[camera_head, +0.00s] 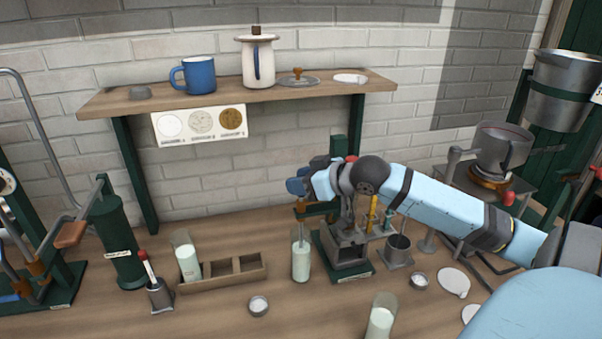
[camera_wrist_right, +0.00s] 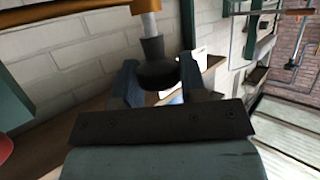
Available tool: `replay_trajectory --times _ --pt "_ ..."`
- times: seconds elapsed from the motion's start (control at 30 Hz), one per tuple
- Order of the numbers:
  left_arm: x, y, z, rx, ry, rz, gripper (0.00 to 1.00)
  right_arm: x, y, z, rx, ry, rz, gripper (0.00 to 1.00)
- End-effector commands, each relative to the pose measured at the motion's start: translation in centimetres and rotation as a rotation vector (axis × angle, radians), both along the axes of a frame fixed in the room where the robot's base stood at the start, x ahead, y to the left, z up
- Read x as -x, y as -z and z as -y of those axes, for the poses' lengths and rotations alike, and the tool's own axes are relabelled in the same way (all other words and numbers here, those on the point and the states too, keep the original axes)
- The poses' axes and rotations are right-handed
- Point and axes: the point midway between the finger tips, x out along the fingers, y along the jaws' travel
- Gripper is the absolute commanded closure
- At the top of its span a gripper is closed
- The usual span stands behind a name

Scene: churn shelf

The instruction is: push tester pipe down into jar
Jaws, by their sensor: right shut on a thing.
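The jar (camera_head: 301,265) is clear glass with pale milky liquid and stands upright under the tester. A thin light pipe (camera_head: 302,228) runs down from the tester's brass-coloured arm into the jar's mouth; how deep its end sits is hard to tell. The tester (camera_head: 346,255) is a grey and green stand beside the jar. My right gripper (camera_head: 298,187) is above the jar, over the brass arm. In the right wrist view its fingers are shut on a black knob (camera_wrist_right: 157,74) at the end of a metal rod (camera_wrist_right: 148,27). My left gripper is not in view.
A wooden rack (camera_head: 222,284) holds another milk jar (camera_head: 188,262) at left. A further jar (camera_head: 381,318) stands at the front edge, and a grey cup (camera_head: 398,250) is right of the tester. The shelf (camera_head: 240,93) carries a blue mug (camera_head: 198,75) and a white pot.

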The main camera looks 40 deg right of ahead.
Motion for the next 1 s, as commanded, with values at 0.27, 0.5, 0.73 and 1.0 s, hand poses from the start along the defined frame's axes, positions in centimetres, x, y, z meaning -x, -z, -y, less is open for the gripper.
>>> replay_trajectory --times 0.27,0.5,0.73,1.0 --pt "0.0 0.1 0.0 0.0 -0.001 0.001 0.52 0.1 0.6 -0.1 -0.003 -0.002 -0.012 1.0" --pt "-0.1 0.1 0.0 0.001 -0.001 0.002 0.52 0.1 0.5 -0.1 -0.002 -0.001 -0.009 0.38" --pt "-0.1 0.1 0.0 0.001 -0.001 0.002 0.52 0.4 0.3 0.0 -0.003 -0.001 -0.008 0.38" --pt "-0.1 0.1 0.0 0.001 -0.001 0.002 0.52 2.9 -0.7 0.7 -0.003 -0.001 -0.011 0.38"
